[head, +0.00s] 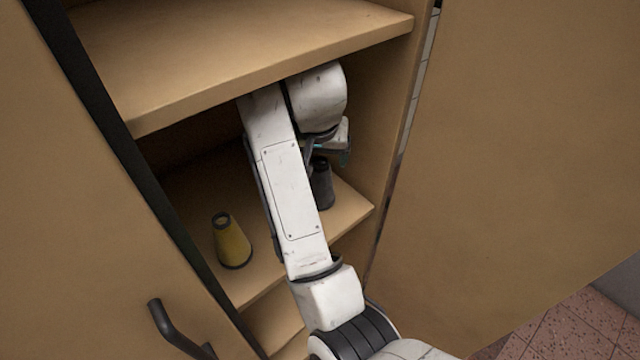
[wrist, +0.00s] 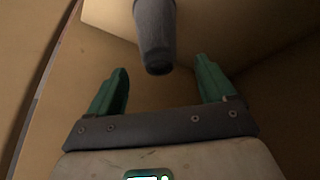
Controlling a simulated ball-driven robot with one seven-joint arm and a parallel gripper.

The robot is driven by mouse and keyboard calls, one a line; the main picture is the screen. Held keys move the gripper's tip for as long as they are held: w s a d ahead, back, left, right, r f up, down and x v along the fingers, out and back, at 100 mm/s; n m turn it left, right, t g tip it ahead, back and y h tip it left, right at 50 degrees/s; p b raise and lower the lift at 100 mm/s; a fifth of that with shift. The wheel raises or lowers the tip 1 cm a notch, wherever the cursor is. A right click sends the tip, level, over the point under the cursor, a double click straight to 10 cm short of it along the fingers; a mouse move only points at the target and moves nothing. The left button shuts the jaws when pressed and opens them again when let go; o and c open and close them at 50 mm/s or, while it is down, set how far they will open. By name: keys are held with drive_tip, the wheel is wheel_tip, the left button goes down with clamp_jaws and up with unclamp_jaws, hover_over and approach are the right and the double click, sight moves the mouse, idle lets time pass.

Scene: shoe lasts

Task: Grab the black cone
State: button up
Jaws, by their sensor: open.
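The black cone (head: 322,185) stands on the middle shelf of the cabinet in the head view, partly hidden behind my arm. In the wrist view the black cone (wrist: 155,35) shows dark grey at the top centre, ahead of my gripper and cut off by the picture's top edge. My gripper (wrist: 162,82) is open, with its two green fingers apart and nothing between them. The cone lies beyond the fingertips, roughly in line with the gap. In the head view my gripper is mostly hidden by my arm, close to the cone.
A yellow cone (head: 231,241) with dark rims stands on the same shelf (head: 188,195), left of my arm. An upper shelf (head: 240,45) lies above my arm. The cabinet's right side wall (head: 375,130) is close to the black cone. A door with a dark handle (head: 175,328) is at left.

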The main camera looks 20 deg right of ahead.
drive_tip(key=x, duration=0.4)
drive_tip(key=shift+f, duration=0.4)
clamp_jaws()
idle(0.4)
